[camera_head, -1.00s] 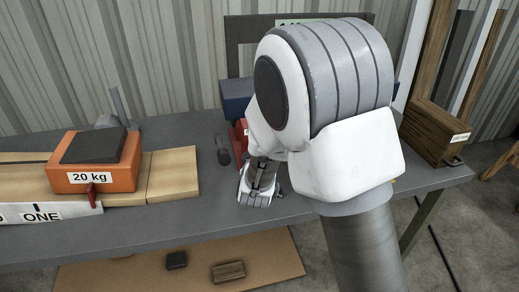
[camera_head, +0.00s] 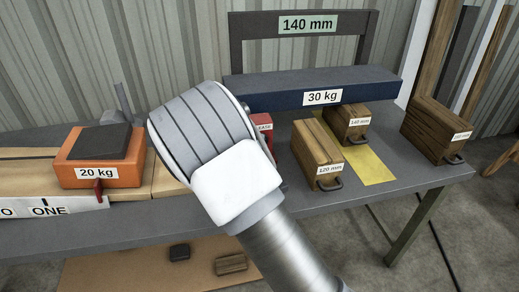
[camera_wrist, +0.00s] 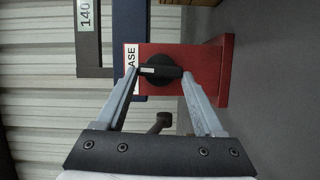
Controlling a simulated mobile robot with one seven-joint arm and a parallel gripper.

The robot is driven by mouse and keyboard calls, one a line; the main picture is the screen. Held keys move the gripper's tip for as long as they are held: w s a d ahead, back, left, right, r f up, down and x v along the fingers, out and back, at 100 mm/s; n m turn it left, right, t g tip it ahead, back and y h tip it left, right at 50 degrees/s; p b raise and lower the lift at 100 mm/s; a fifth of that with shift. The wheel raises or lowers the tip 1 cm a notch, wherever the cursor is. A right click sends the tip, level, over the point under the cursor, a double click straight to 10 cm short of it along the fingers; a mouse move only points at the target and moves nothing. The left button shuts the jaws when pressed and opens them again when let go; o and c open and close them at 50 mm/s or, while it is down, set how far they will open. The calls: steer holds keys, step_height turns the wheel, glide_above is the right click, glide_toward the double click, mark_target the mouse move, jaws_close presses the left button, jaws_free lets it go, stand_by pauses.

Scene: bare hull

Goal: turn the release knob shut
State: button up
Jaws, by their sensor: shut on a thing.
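The release knob (camera_wrist: 164,69) is a black round knob with a bar across it. It sits on a red box (camera_wrist: 213,80) with a white label ending in "ASE". In the wrist view my gripper (camera_wrist: 160,73) has one finger on each side of the knob, shut on it. The bar lies across the picture, with a pale mark at its left end, towards the label. In the head view only part of the red box (camera_head: 265,122) shows beside my arm. The knob and my fingers are hidden there behind my arm.
A blue 30 kg beam (camera_head: 345,88) lies behind the box, below a grey frame (camera_head: 236,50) marked 140 mm. Wooden blocks (camera_head: 313,150) with handles stand to the right, near a yellow strip (camera_head: 372,168). An orange 20 kg weight (camera_head: 125,172) sits on boards at left.

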steer(key=shift+n, duration=0.4)
steer(key=o, duration=1.4)
steer(key=s, duration=0.5)
steer(key=s+a+p, duration=0.1)
steer(key=s, duration=0.5)
steer(key=s+a+p, duration=0.1)
steer(key=s, duration=0.5)
steer(key=shift+s+f, duration=0.1)
steer(key=shift+s, duration=0.05)
